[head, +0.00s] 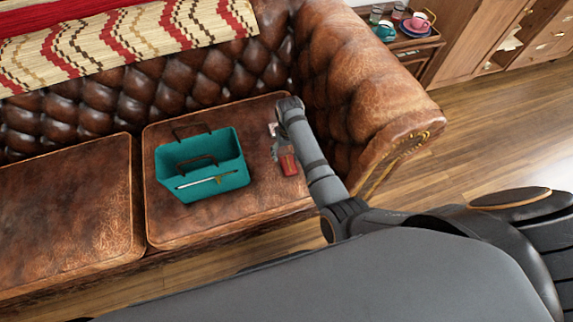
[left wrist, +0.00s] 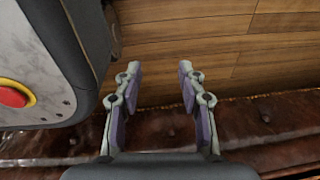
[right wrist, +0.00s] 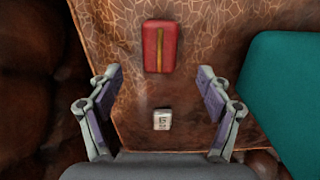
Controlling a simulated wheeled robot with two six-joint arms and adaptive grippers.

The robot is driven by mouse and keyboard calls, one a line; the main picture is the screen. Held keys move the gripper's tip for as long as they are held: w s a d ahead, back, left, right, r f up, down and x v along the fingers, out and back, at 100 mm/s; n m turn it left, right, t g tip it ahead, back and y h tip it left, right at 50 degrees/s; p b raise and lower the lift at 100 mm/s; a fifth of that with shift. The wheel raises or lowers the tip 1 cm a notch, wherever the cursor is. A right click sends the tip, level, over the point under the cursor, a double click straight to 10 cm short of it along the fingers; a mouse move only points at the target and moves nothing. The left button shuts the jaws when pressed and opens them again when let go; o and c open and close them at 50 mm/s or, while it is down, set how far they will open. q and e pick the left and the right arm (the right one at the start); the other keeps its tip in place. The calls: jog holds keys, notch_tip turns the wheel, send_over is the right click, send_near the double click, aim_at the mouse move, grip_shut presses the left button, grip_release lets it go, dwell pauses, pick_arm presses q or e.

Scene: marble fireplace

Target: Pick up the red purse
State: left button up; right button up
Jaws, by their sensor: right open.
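The red purse (head: 288,164) lies on the brown leather seat cushion, right of the teal basket in the head view. In the right wrist view the purse (right wrist: 152,46) is a red rectangle with a gold-brown stripe, near the top, ahead of the fingers. My right gripper (head: 280,149) is open and empty above the cushion, close to the purse; in its wrist view the fingers (right wrist: 158,80) are spread apart below the purse. My left gripper (left wrist: 158,72) is open and empty over the floor and a dark leather edge; it is not seen in the head view.
The teal basket (head: 176,188) with dark handles stands left of the purse, with a thin stick on it. A small white box (right wrist: 162,119) lies between my right fingers' bases. The sofa's thick armrest (head: 370,85) rises to the right. The left cushion (head: 65,210) is clear.

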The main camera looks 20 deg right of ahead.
aim_at(289, 164)
notch_tip(289, 164, down, 3)
jog(key=shift+w+d+r, duration=0.1)
jog(key=shift+d+r, duration=0.05)
jog(key=shift+r, duration=0.05)
notch_tip(289, 164, down, 5)
jog(key=shift+r+b, duration=0.15)
jog(key=shift+b, duration=1.05)
jog(key=shift+f, duration=0.25)
pick_arm(q)
jog(key=w, duration=0.5)
jog(key=shift+d+r, duration=0.15)
jog(key=shift+s, duration=0.1)
pick_arm(e)
jog(key=shift+c, duration=0.5)
jog(key=c, duration=1.2)
